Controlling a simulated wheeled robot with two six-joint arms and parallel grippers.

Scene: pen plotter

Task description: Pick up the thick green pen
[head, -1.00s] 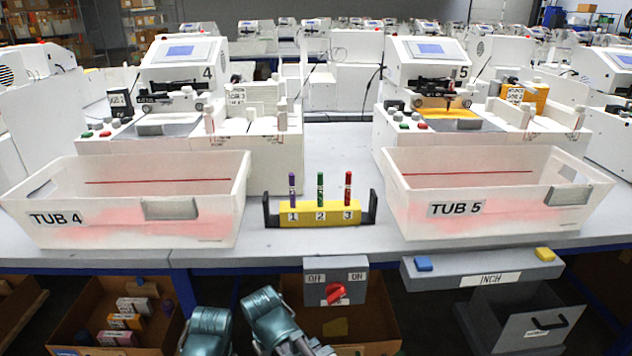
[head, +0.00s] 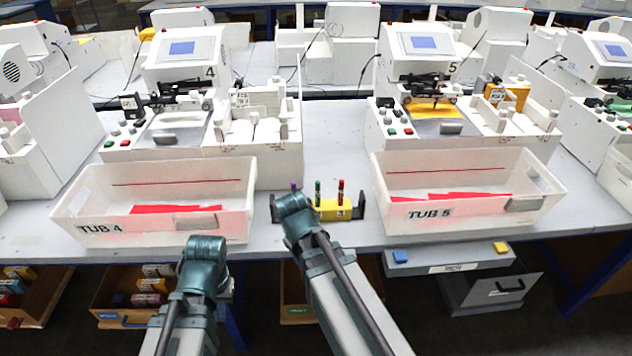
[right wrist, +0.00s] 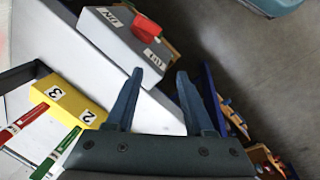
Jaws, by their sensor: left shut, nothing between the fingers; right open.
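The green pen (head: 317,194) stands upright in the middle slot of the yellow pen holder (head: 330,212), between a purple pen (head: 294,186) and a red pen (head: 340,192). In the right wrist view, the green pen (right wrist: 57,155) is at the lower left, beside the slot marked 2. My right gripper (right wrist: 158,75) is open and empty there, apart from the pens. In the head view my right arm covers the holder's left part. My left gripper (head: 205,250) is low in front of TUB 4, shut and empty; its fingers are not clear.
TUB 4 (head: 90,212) and TUB 5 (head: 390,200) flank the holder. Plotters stand behind them. A switch box (right wrist: 125,38) hangs at the table's front edge. The table behind the holder (head: 335,150) is clear.

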